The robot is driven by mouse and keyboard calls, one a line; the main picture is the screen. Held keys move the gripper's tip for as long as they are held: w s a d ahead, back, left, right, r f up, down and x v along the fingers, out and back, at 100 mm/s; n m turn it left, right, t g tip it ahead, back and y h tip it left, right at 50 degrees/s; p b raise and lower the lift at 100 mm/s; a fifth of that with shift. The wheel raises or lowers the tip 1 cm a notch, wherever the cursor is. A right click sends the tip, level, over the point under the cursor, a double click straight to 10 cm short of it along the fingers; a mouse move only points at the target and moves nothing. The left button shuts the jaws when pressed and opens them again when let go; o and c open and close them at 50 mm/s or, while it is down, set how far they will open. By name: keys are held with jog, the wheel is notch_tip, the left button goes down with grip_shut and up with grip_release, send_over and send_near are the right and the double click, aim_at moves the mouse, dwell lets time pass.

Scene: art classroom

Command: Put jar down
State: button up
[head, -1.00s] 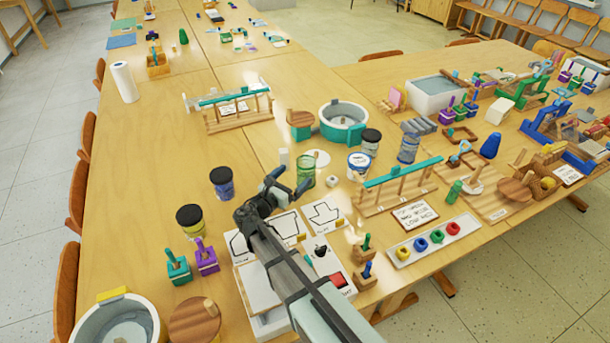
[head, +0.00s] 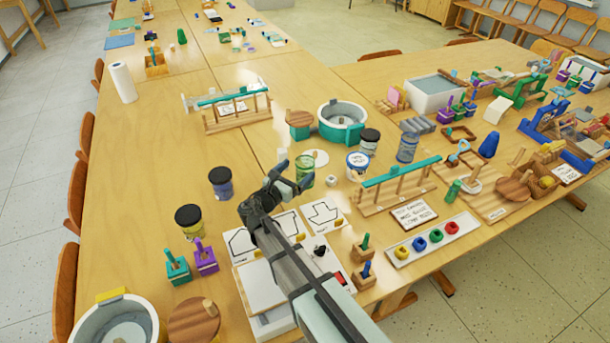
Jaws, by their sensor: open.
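A green glass jar (head: 304,169) stands upright on the wooden table, in the middle of the head view. My gripper (head: 291,178) is open, its two dark fingers spread just left of and in front of the jar. One fingertip overlaps the jar's lower edge in the picture; I cannot tell whether it touches. Nothing shows between the fingers. Other jars stand nearby: a blue one with a dark lid (head: 221,182), a yellow one with a dark lid (head: 189,220), and one with a white lid (head: 358,166).
White cards with black outlines (head: 322,214) lie in front of the jar. A wooden rack with a teal bar (head: 402,172) stands to the right. A teal-and-white round tub (head: 342,120) is behind. The table left of the blue jar is clear.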

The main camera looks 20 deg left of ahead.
aim_at(310, 157)
jog(key=shift+x, duration=3.1)
jog(key=shift+a+r, duration=0.1)
jog(key=shift+a, duration=0.1)
jog(key=c, duration=1.5)
